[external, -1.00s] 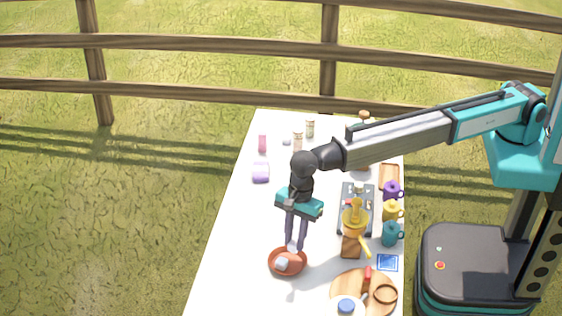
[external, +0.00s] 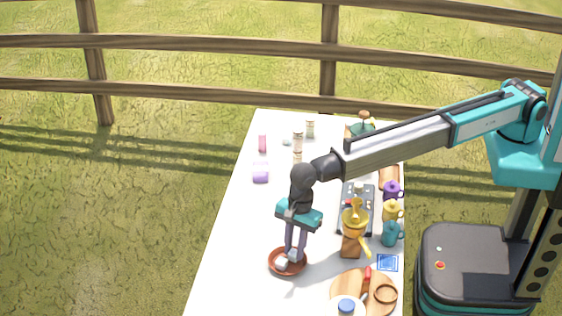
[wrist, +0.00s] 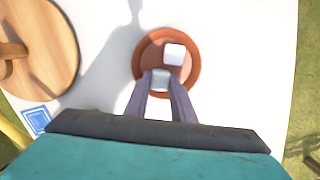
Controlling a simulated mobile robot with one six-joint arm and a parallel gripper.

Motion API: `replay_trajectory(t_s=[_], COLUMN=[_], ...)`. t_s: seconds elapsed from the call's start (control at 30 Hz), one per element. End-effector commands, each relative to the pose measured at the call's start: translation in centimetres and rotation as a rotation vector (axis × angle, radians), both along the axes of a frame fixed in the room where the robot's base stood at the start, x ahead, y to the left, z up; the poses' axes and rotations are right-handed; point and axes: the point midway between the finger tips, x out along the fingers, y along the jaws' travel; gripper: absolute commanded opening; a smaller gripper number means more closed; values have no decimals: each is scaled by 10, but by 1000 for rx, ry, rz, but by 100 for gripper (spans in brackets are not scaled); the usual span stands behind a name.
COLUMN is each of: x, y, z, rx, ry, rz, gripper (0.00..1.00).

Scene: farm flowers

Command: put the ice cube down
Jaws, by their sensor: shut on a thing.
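My gripper (external: 292,259) points down over a round reddish-brown dish (external: 274,267) near the left side of the white table. In the wrist view its fingers (wrist: 160,88) are shut on a pale ice cube (wrist: 160,76) at the near part of the dish (wrist: 144,58). A second white cube (wrist: 174,54) lies in the dish just beyond the held one. The held cube is inside the dish outline; whether it touches the dish bottom I cannot tell.
A round wooden board (external: 345,283) with a dark ring lies at the front right. Purple, yellow and teal mugs (external: 391,234) line the right edge. A yellow pot (external: 354,226) stands right of my gripper. The table (external: 235,235) is clear left of the dish.

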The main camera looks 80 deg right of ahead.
Motion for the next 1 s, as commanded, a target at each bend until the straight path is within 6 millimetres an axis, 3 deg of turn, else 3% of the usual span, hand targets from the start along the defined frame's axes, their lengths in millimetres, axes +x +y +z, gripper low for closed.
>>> replay_trajectory(t_s=[0.27, 0.3, 0.4, 0.77, 1.0], x=[0, 0, 0, 0, 0], y=[0, 0, 0, 0, 0], z=[-6, -6, -5, -4, 10], rx=[0, 0, 0, 0, 1], ry=[0, 0, 0, 0, -2], rz=[0, 0, 0, 0, 0], gripper=[2, 24, 41, 41, 41])
